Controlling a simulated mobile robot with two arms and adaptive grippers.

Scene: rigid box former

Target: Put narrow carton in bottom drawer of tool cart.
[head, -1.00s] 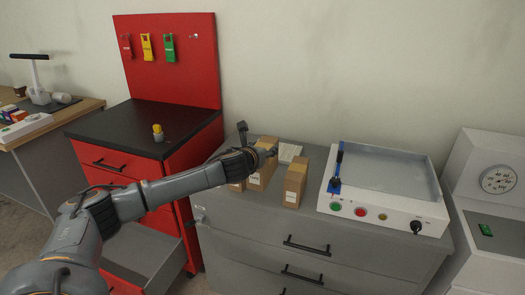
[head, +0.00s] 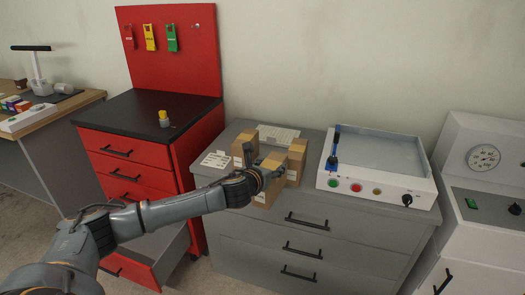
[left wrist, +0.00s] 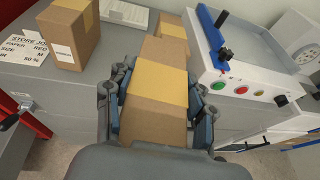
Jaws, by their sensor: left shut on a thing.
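My left gripper (head: 259,180) is shut on a brown carton (left wrist: 158,100) with a yellowish tape band, at the front of the grey cabinet top. In the head view my gripper partly hides this carton (head: 270,197), so I cannot tell whether it touches the top. Another brown carton (head: 243,148) stands to its left, and a third (head: 298,152) is close behind it on the right. Their widths are hard to compare. The red tool cart (head: 145,152) is on the left, with its bottom drawer (head: 172,252) pulled open. My arm crosses in front of that drawer.
A white panel box (head: 385,190) with buttons and a blue lever stands right of the cartons on the grey cabinet (head: 225,225). A printed card (head: 215,159) and a keyboard-like pad (head: 279,135) lie there too. A yellow-topped item (head: 163,118) stands on the cart.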

